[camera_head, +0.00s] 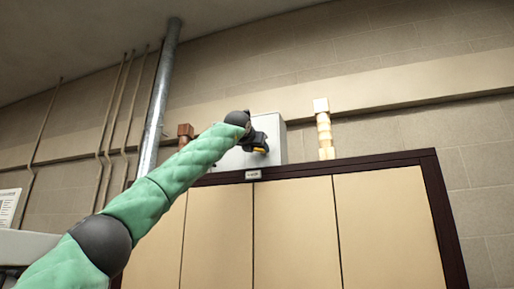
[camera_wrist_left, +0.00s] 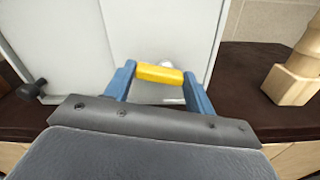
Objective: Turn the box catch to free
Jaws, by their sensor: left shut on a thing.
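A light grey box (camera_head: 272,135) stands on top of a dark-topped cabinet, and its front fills much of the left wrist view (camera_wrist_left: 60,40). A yellow bar, apparently the box catch (camera_wrist_left: 160,73), lies nearly level in front of the box face. It also shows as a small yellow spot in the head view (camera_head: 262,150). My left gripper (camera_wrist_left: 160,77) is shut on the yellow bar, one blue finger at each end. A pale round part shows just behind the bar; the rest of the catch's mount is hidden. My right gripper is in neither view.
A black knob (camera_wrist_left: 32,89) sticks out at the box's lower left. A pale wooden post (camera_head: 323,130) stands right of the box, and a brown wooden piece (camera_head: 185,132) stands left. The cabinet (camera_head: 295,225) has tan doors and a dark top edge.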

